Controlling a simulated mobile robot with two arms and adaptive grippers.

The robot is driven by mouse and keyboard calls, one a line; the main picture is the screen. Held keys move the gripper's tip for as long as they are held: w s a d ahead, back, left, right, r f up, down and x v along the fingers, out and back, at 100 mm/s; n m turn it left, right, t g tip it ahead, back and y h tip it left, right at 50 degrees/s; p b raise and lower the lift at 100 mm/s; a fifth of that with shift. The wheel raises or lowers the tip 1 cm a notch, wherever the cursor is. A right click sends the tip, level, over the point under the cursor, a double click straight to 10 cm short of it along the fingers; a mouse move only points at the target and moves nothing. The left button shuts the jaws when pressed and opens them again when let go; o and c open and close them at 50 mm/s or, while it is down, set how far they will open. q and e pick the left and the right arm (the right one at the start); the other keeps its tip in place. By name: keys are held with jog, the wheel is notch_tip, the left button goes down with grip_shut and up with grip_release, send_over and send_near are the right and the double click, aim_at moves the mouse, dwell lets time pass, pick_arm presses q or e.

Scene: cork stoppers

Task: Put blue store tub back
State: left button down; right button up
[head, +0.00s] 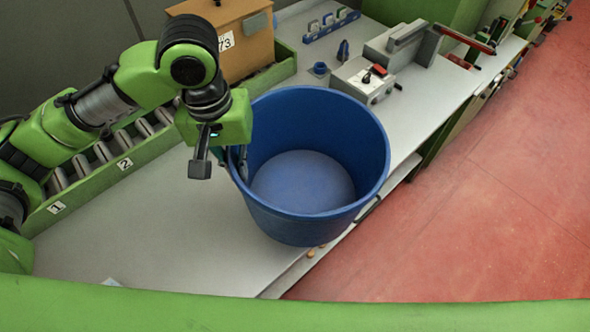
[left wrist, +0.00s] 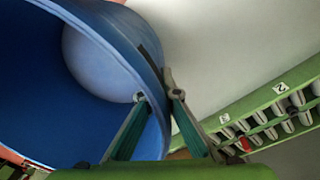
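The blue store tub (head: 352,205) is a large, deep, open round tub at the middle of the head view. Its inside looks empty, with a paler blue floor. My left gripper (head: 236,165) is at the tub's left wall, pointing down. In the left wrist view, the fingers (left wrist: 156,92) straddle the wall of the tub (left wrist: 60,110), one inside and one outside, and look closed on it. The tub is over the front part of the pale bench (head: 150,250); whether its base touches the bench is hidden. My right gripper is in neither view.
A green rack with numbered roller lanes (head: 125,163) runs along the left, with an orange-brown box (head: 245,45) on it. A grey device (head: 362,80) and a blue holder (head: 330,25) stand behind the tub. Small orange bits (head: 311,253) lie near the bench edge. Red floor (head: 480,210) is clear.

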pick_arm(q)
jog(key=d, duration=0.7)
jog(key=w+a+f+p, duration=0.3)
jog(key=w+a+f, duration=0.4)
jog(key=w+f, duration=0.5)
jog(key=shift+w+n, duration=0.4)
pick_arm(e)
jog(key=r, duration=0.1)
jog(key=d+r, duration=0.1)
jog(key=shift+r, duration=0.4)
pick_arm(q)
jog(key=shift+f, duration=0.15)
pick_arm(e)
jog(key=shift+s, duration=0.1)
pick_arm(q)
jog(key=c, duration=2.4)
grip_release()
jog(key=shift+f, duration=0.1)
jog(key=shift+o, duration=0.6)
jog(key=shift+s, duration=0.1)
